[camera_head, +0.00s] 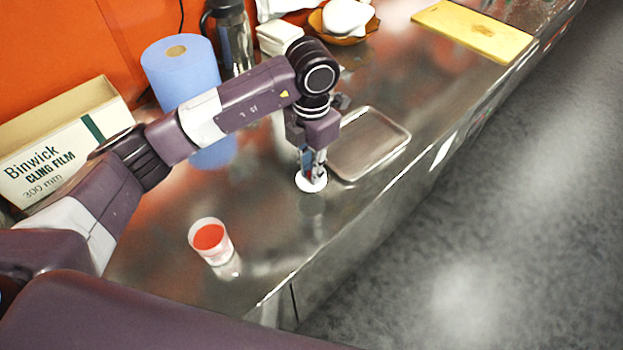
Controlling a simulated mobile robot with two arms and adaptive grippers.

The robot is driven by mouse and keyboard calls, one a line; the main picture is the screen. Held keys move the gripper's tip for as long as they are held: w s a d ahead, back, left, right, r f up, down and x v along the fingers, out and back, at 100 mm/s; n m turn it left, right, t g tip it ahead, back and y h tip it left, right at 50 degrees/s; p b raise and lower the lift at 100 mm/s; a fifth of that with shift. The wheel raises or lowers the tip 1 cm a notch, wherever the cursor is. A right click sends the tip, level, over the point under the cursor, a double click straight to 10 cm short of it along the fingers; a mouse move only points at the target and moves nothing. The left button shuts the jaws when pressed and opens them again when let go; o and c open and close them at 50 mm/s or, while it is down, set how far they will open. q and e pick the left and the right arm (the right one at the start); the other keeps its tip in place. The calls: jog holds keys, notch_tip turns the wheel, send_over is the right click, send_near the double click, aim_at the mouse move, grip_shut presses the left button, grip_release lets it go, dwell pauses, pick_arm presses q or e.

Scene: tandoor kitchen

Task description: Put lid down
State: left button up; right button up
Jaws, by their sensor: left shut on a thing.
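My left gripper (313,172) points down over the steel counter and is shut on a small white round lid (311,184). The lid is just in front of the tray's left end. I cannot tell whether it touches the counter or hangs a little above it. A white cup with red contents (210,238) stands open on the counter, to the left and nearer to me. My right gripper is not in view.
A shallow metal tray (403,131) lies right of my left gripper. A cling film box (62,148), a blue paper roll (178,68) and a dark jug (232,36) stand behind. A yellow board (473,32) lies far right. Bare steel counter (265,250) lies around the cup.

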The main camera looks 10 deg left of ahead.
pick_arm(q)
notch_tip(320, 180, down, 5)
jog(key=shift+f+p, duration=0.15)
jog(key=shift+p, duration=0.4)
jog(key=shift+f, duration=0.1)
jog(key=shift+f+b, duration=0.15)
jog(key=shift+b, duration=0.15)
jog(key=o, duration=0.8)
jog(key=shift+o, duration=0.2)
